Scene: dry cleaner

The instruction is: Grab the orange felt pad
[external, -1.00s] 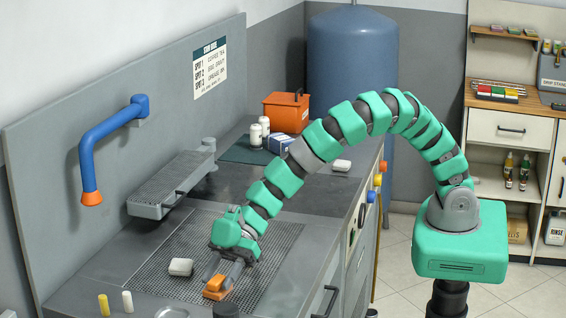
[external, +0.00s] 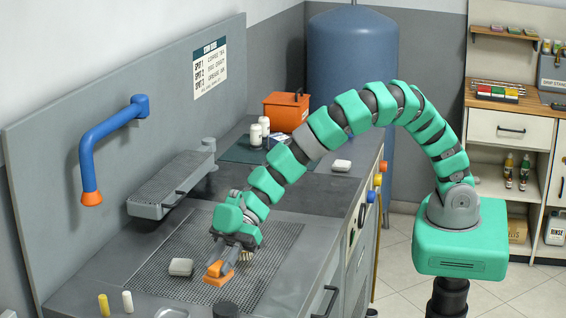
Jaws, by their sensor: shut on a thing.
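The orange felt pad (external: 215,279) is at the front end of my gripper (external: 226,265), over the perforated grey work surface. My gripper is shut on the pad, with its fingers pointing down and to the left. The fingertips partly cover the pad. The pad appears held a little above the surface, though the gap beneath it is hard to make out.
A yellow cylinder (external: 104,305), a white cylinder (external: 127,302) and a dark round object (external: 226,309) stand near the front. A blue pipe (external: 110,135) juts from the back panel.

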